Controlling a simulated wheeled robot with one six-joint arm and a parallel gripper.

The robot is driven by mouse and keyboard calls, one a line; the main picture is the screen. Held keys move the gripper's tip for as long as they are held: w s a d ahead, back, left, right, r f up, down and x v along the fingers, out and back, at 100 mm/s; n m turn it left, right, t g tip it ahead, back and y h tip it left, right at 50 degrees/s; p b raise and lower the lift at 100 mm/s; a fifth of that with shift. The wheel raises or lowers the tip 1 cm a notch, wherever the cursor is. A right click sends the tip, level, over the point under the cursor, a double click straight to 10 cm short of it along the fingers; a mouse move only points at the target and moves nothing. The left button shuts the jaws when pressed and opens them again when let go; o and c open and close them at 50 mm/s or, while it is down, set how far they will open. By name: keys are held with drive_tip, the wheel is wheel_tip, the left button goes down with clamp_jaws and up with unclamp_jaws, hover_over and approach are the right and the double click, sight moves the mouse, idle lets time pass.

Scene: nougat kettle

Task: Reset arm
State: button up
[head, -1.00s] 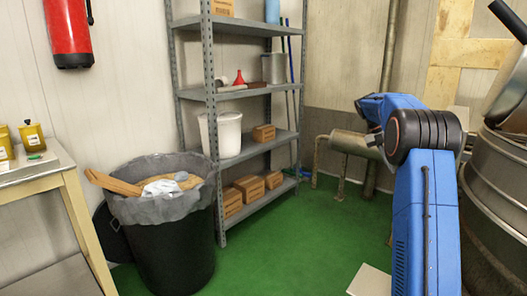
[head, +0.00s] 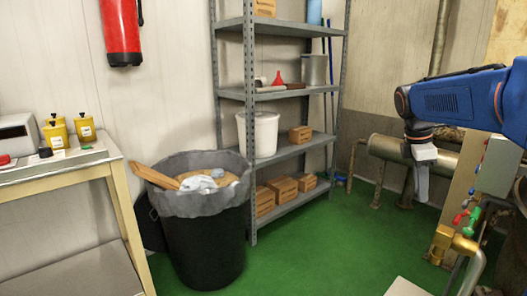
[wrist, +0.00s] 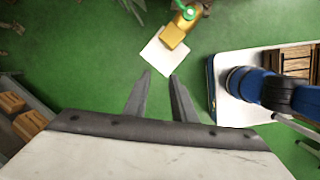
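My blue arm (head: 455,98) reaches in from the right edge of the head view. My gripper (head: 421,198) hangs from its end, pointing down, in front of a grey horizontal pipe.
Brass valve pipework (head: 455,245) and a control box (head: 497,165) stand close on the right. A grey pipe (head: 385,148) runs behind my gripper. A black bin (head: 200,240), metal shelf (head: 285,155) and table (head: 70,165) stand left. Green floor (head: 330,245) is clear between.

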drive_tip(key=s+a+f+m+t+y, duration=0.1)
drive_tip(key=s+a+f+m, duration=0.3)
drive_tip(key=s, duration=0.4)
drive_tip(key=s+a+f+m+t+y, duration=0.1)
drive_tip(key=s+a+f+m+t, duration=0.1)
drive_tip(key=s+a+f+m, duration=0.3)
drive_tip(key=s+a+f+m+t+y, duration=0.1)
drive_tip(key=s+a+f+m, duration=0.3)
drive_tip(key=s, duration=0.8)
drive_tip(key=shift+a+f+m+t, duration=0.35)
drive_tip(key=shift+a+m+t, duration=0.15)
drive_tip(key=shift+a+m, duration=0.45)
drive_tip(key=shift+a, duration=0.2)
